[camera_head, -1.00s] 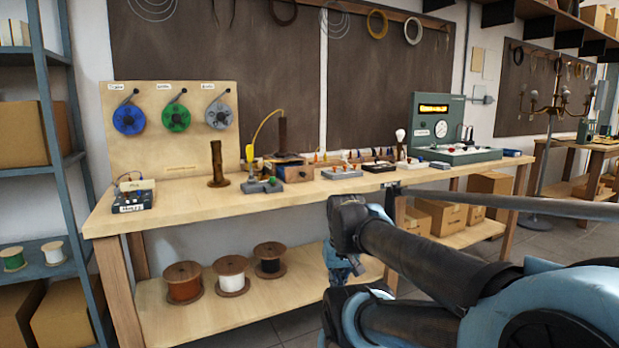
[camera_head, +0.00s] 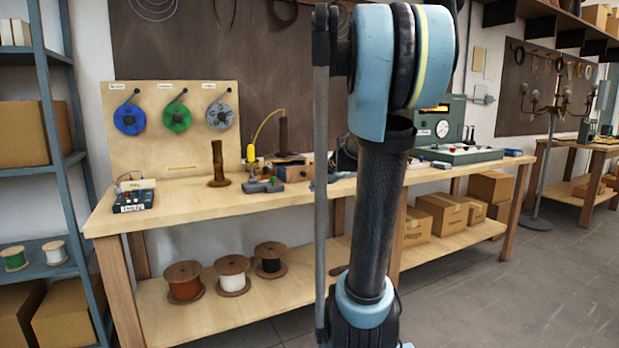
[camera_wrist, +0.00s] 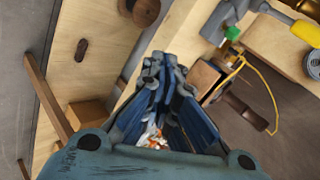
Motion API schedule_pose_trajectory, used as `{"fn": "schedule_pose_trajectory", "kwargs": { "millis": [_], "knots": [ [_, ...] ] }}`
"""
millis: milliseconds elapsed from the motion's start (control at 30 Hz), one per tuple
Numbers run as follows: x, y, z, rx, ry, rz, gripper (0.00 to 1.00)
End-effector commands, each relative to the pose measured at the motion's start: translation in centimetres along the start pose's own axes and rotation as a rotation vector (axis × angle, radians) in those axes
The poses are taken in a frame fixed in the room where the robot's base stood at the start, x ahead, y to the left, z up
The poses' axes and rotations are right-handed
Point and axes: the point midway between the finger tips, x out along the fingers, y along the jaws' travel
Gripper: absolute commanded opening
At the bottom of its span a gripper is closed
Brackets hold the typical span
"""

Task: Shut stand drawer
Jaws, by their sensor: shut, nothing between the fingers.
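The small wooden stand (camera_head: 291,171) is on the bench, with a dark upright post (camera_head: 283,135) and a yellow cable by it. In the wrist view its wooden block (camera_wrist: 204,79) is just right of my gripper's tips. I cannot tell how far its drawer is out. My gripper (camera_wrist: 163,68) is shut and empty, at the bench's front edge beside the stand; whether it touches the block is unclear. In the head view my upright arm hides most of the gripper and the bench right of the stand.
The bench (camera_head: 155,222) has a grey-green tool block (camera_head: 263,186), a brown post on a round base (camera_head: 218,165) and a small labelled box (camera_head: 135,200) left of the stand. Spools (camera_head: 232,275) and cardboard boxes (camera_head: 442,215) lie on the lower shelf.

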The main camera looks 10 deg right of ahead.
Motion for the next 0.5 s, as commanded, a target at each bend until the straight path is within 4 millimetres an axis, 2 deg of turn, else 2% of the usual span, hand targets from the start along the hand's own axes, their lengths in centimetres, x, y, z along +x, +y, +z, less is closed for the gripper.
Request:
{"fn": "schedule_pose_trajectory", "kwargs": {
  "millis": [33, 200, 333, 500],
  "knots": [
    [0.7, -1.1, -1.9, 0.051, 0.019, -0.029, 0.0],
    [2.4, -3.8, -6.7, 0.199, 0.065, -0.115, 0.0],
    [3.1, -4.8, -9.0, 0.268, 0.085, -0.155, 0.0],
    [3.7, -5.3, -10.1, 0.301, 0.094, -0.175, 0.0]
  ]
}}
